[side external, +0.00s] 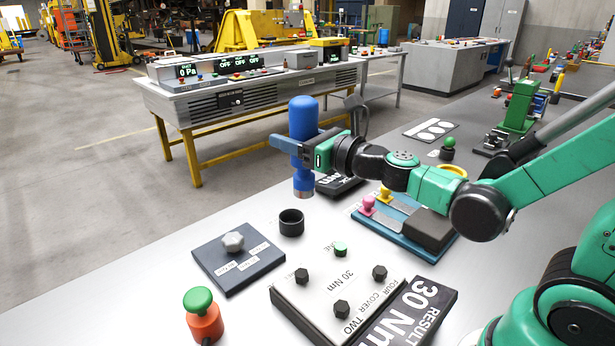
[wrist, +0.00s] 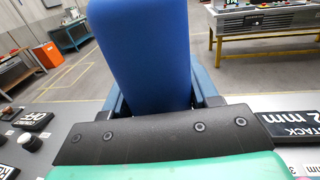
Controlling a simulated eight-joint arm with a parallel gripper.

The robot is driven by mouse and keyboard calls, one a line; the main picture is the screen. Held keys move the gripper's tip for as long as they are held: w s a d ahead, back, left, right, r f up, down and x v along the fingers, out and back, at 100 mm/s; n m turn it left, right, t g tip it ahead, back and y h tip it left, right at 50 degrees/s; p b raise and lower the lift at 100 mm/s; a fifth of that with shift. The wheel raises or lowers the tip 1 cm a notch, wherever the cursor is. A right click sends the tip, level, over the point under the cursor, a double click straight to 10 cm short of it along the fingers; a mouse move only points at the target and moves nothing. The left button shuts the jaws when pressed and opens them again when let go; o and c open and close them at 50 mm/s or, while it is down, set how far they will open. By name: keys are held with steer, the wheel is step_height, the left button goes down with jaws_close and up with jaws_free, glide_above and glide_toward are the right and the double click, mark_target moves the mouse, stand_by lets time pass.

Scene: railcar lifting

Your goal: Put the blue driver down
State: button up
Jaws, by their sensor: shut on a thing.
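The driver's tip is above the bench and apart from the cup, which stands open on the bench just below and to the left of the tip. In the wrist view the blue driver (wrist: 145,50) fills the middle between the fingers, and its lower end is hidden.
A dark plate with a grey knob (side external: 233,241) lies left of the cup. A 30 Nm cover plate (side external: 318,310) with several black bolts is in front. An orange post with a green cap (side external: 203,318) stands at the front. A blue tray with pink and yellow knobs (side external: 372,222) lies right.

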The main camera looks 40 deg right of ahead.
steer(key=shift+s+d+m+h, duration=0.4)
steer(key=shift+m+h, duration=0.2)
steer(key=shift+h, duration=0.4)
steer(key=shift+w+d+r, duration=0.1)
steer(key=shift+w+r, duration=0.05)
steer(key=w+d+r+n+g+y, duration=0.2)
steer(key=w+r+n+g+y, duration=0.3)
steer(key=w+n+y, duration=0.55)
steer(key=shift+m+y, duration=0.85)
steer(key=shift+m, duration=0.1)
steer(key=f, duration=0.6)
steer(key=s+f, duration=0.1)
steer(key=f, duration=0.6)
steer(key=s+f, duration=0.1)
steer(key=f, duration=0.5)
steer(key=shift+s+f, duration=0.15)
steer(key=shift+s, duration=0.05)
steer(key=shift+f, duration=0.15)
steer(key=o, duration=1.3)
